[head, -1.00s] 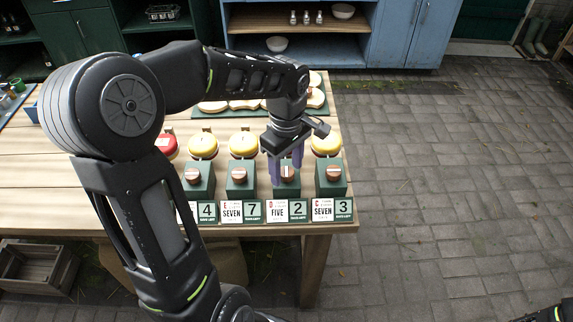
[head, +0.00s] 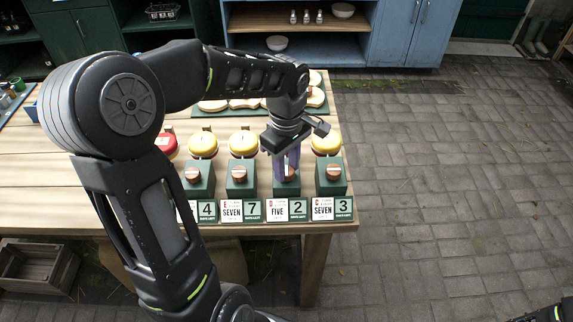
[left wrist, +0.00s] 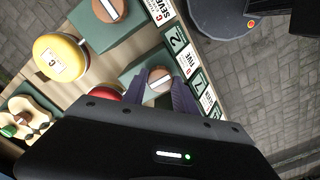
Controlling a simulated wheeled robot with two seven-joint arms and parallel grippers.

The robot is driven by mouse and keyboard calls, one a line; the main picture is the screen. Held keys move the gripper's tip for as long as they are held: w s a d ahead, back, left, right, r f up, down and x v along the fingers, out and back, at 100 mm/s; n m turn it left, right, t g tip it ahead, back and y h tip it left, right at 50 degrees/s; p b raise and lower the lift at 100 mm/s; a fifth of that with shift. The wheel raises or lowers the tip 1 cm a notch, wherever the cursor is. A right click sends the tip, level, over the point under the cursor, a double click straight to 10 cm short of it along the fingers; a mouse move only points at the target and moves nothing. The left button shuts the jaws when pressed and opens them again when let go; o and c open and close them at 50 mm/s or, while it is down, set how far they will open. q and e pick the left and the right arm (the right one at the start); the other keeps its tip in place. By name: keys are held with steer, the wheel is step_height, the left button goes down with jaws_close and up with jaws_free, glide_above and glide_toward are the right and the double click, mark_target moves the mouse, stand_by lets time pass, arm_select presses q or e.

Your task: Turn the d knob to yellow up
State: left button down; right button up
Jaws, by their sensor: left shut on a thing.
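The d knob (left wrist: 160,80) is a round wooden knob with a pale bar, on a green block (left wrist: 136,68) behind a card reading FIVE and a 2. In the head view the knob (head: 289,174) is mostly hidden by my left gripper (head: 287,172). In the left wrist view my left gripper (left wrist: 163,88) has its purple fingers on either side of the knob, shut on it. A red disc (left wrist: 108,93) shows partly beside that block, cut off by the gripper body. My right gripper is not in view.
Similar knobs stand to the left (head: 238,174) and right (head: 333,172) on green blocks. Yellow discs (head: 243,144) and a red disc (head: 167,146) sit behind the row. Number cards (head: 233,210) line the front edge of the wooden table (head: 90,175).

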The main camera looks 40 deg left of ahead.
arm_select(q)
steer(key=shift+m, duration=0.4)
steer(key=m+b, duration=0.1)
steer(key=m, duration=0.2)
steer(key=shift+m, duration=0.3)
steer(key=m, duration=0.4)
steer(key=shift+m, duration=0.3)
steer(key=m, duration=0.4)
steer(key=shift+b, duration=0.35)
steer(key=m, duration=0.4)
steer(key=shift+m, duration=0.4)
steer(key=c, duration=1)
jaws_free()
steer(key=shift+o, duration=0.2)
